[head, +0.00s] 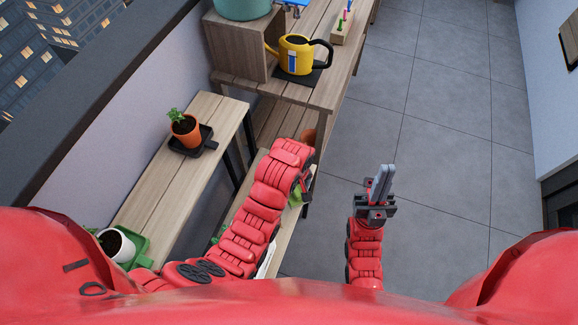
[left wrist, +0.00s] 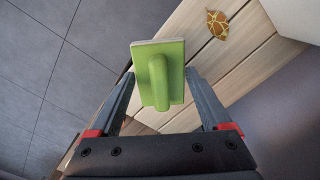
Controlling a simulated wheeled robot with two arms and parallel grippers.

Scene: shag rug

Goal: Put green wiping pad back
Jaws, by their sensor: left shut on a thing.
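The green wiping pad (left wrist: 174,92) has a flat plate and a raised handle. In the left wrist view it sits between the two fingers of my left gripper (left wrist: 160,76), which is shut on it. In the head view my left gripper (head: 303,187) is mostly hidden behind its own arm, and only a bit of green shows beside it, over the low wooden shelf. My right gripper (head: 382,184) points up the picture over the grey floor, its fingers together with nothing visible between them.
A wooden bench (head: 208,107) carries a potted plant (head: 185,129) on a black tray. A taller wooden table (head: 324,91) holds a yellow watering can (head: 296,56). A patterned orange-brown leaf-like piece (left wrist: 217,25) lies on wooden slats. Tiled floor (head: 445,130) is clear at right.

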